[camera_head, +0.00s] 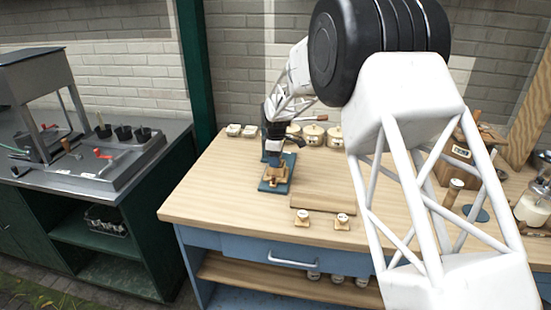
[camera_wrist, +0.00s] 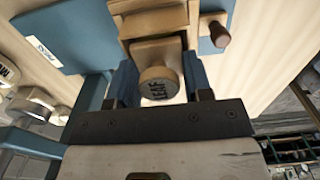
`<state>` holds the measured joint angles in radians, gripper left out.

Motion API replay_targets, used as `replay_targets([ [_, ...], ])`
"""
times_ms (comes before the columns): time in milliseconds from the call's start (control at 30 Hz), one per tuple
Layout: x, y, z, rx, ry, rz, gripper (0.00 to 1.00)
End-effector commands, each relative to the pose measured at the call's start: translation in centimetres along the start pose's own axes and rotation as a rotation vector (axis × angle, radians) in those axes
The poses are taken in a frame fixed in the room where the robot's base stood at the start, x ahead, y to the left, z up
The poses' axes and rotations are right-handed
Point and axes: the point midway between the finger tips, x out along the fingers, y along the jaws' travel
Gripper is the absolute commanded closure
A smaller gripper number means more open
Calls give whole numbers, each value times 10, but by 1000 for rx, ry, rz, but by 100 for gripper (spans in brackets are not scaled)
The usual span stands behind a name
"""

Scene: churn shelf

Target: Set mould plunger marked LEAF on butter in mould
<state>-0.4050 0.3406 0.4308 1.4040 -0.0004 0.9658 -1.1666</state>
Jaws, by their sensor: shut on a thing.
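The mould plunger marked LEAF (camera_wrist: 158,84), a wooden piece with a round lettered knob, is between the fingers of my gripper (camera_wrist: 158,98) in the wrist view. My gripper is shut on it. The wooden mould (camera_wrist: 160,22) lies just beyond the plunger; in the head view it (camera_head: 274,178) stands on a blue base (camera_head: 266,188) at the bench's left. My gripper (camera_head: 273,150) is directly over or at the mould there. I cannot tell whether the plunger is touching the mould. The butter inside is hidden.
Two other small plungers (camera_head: 302,217) (camera_head: 342,221) stand near the bench's front edge, before a wooden board (camera_head: 322,202). Lidded crocks (camera_head: 314,134) stand behind. A brown knob (camera_wrist: 219,34) sits right of the mould in the wrist view. The bench's front left (camera_head: 215,205) is clear.

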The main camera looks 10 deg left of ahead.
Motion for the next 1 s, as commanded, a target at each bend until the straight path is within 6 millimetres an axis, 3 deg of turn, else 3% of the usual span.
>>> replay_targets([
  [600, -2, 0, 0, 0, 0, 0, 77],
  [633, -2, 0, 0, 0, 0, 0, 52],
  [800, -2, 0, 0, 0, 0, 0, 26],
  [1000, -2, 0, 0, 0, 0, 0, 24],
])
